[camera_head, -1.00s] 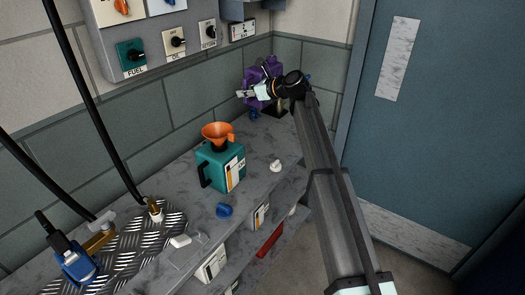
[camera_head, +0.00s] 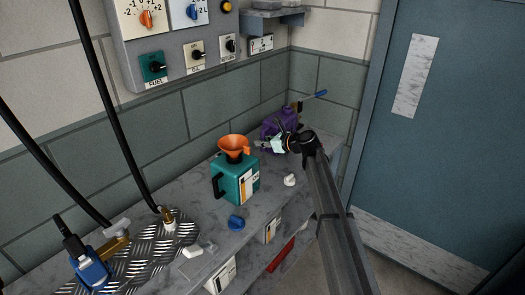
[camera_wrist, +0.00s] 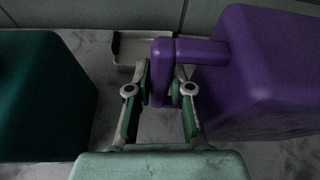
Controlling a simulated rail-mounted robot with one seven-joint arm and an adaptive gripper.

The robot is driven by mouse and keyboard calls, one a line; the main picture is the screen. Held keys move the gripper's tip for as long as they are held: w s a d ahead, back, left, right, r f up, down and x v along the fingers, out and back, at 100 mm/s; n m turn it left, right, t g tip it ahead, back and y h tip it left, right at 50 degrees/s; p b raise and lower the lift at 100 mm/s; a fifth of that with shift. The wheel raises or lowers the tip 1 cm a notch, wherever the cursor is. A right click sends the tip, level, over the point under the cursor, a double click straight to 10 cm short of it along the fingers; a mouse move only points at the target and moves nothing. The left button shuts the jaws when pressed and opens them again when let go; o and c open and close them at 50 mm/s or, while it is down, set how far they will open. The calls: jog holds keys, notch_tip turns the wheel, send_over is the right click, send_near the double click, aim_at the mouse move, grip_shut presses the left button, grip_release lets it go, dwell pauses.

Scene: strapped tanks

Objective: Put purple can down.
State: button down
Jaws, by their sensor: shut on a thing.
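The purple can (camera_head: 276,127) is at the far end of the grey bench, near the wall corner. In the wrist view, its body (camera_wrist: 268,75) is at the right and its handle (camera_wrist: 162,70) extends left between my fingers. My gripper (camera_wrist: 160,92) is shut on that handle. In the head view my gripper (camera_head: 268,146) reaches the can's near side from the right. The can looks upright and low over the bench top (camera_head: 265,187); I cannot tell whether its base touches, as my arm and gripper hide part of it.
A teal can (camera_head: 236,184) with an orange funnel (camera_head: 234,147) stands nearby; it also shows left in the wrist view (camera_wrist: 40,95). A shallow grey tray (camera_wrist: 135,50) lies behind the handle. Blue (camera_head: 236,223) and white (camera_head: 290,180) caps lie in front.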

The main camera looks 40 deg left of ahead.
aim_at(264, 150)
notch_tip(264, 150, down, 4)
jog(key=shift+f, duration=0.1)
dwell(0.4)
jog(key=c, duration=1.1)
grip_release()
jog(key=shift+o, duration=0.2)
jog(key=v, duration=1.2)
jog(key=shift+b, duration=0.4)
